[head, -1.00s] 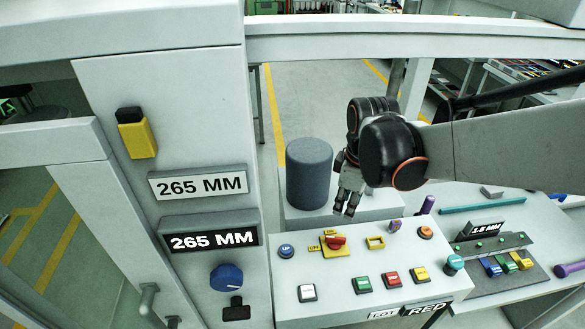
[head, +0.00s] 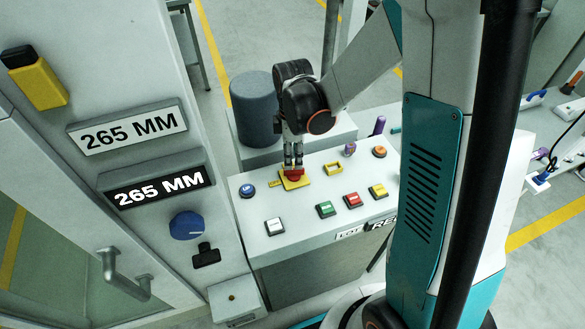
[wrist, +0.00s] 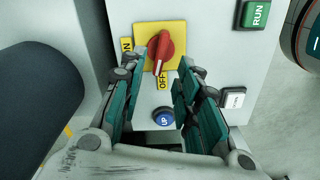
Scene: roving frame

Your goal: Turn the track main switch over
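The main switch is a red rotary knob (wrist: 160,50) on a yellow plate (wrist: 176,29) marked ON at the left and OFF at the bottom in the wrist view. The knob's handle lies nearly upright there, its lower end toward OFF. In the head view the red knob (head: 296,175) sits on the sloped grey panel (head: 300,218). My gripper (head: 293,166) is just above it, pointing down. In the wrist view my gripper (wrist: 155,70) is open, its fingers to either side of the knob. I cannot tell whether they touch it.
A dark cylinder (head: 254,108) stands behind.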

